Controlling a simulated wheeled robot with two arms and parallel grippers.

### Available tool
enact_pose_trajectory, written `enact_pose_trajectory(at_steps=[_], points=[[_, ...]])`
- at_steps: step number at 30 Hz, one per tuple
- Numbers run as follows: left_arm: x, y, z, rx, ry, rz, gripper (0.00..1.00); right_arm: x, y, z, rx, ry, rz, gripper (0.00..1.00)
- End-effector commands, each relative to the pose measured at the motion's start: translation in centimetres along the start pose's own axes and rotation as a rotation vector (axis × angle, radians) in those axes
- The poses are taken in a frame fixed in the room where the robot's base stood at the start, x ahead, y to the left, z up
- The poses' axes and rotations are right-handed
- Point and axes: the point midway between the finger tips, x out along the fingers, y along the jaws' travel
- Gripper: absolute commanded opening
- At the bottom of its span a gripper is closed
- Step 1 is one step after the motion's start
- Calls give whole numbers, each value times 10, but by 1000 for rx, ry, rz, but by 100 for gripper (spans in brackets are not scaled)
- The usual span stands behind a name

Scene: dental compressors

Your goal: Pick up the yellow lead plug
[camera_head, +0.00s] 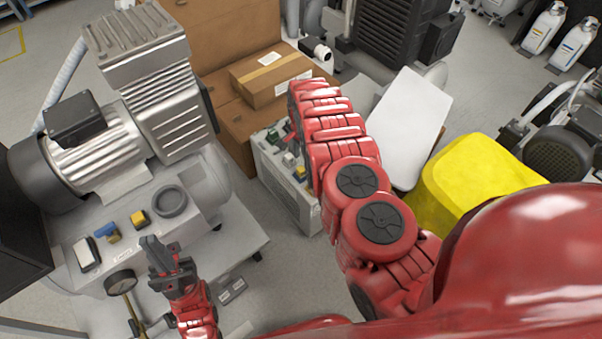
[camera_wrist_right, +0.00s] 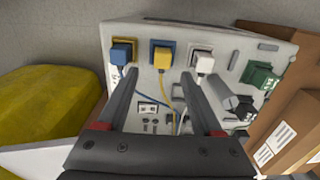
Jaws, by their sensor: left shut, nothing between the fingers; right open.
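In the head view my right arm partly covers the panel box (camera_head: 270,175). My left gripper (camera_head: 165,258) is shut and empty beside the compressor.
A green plug (camera_wrist_right: 260,76) and cardboard boxes (camera_wrist_right: 290,130) are to the right in the wrist view. A yellow cover (camera_head: 470,180) is right of my right arm in the head view. A large compressor (camera_head: 110,150) fills the left side.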

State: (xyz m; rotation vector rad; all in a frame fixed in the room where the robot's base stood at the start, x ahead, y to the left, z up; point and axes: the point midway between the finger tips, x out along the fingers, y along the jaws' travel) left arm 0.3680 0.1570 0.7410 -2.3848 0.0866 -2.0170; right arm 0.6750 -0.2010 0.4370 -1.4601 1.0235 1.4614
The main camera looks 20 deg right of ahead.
Motion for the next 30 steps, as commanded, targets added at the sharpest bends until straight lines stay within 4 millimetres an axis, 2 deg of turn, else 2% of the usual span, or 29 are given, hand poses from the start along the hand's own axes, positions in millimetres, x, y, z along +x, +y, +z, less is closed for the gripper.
enact_pose_trajectory(at_steps=[6,9,17,28,30], points=[[-18,1,3,0,0,0,0,36,-2,5,0,2,2,68],[-23,1,4,0,0,0,0,46,-3,5,-1,2,0,68],[-22,1,4,0,0,0,0,48,-3,5,-1,1,1,68],[-22,1,4,0,0,0,0,48,-3,5,-1,1,0,3],[-22,1,4,0,0,0,0,48,-3,5,-1,1,0,0]])
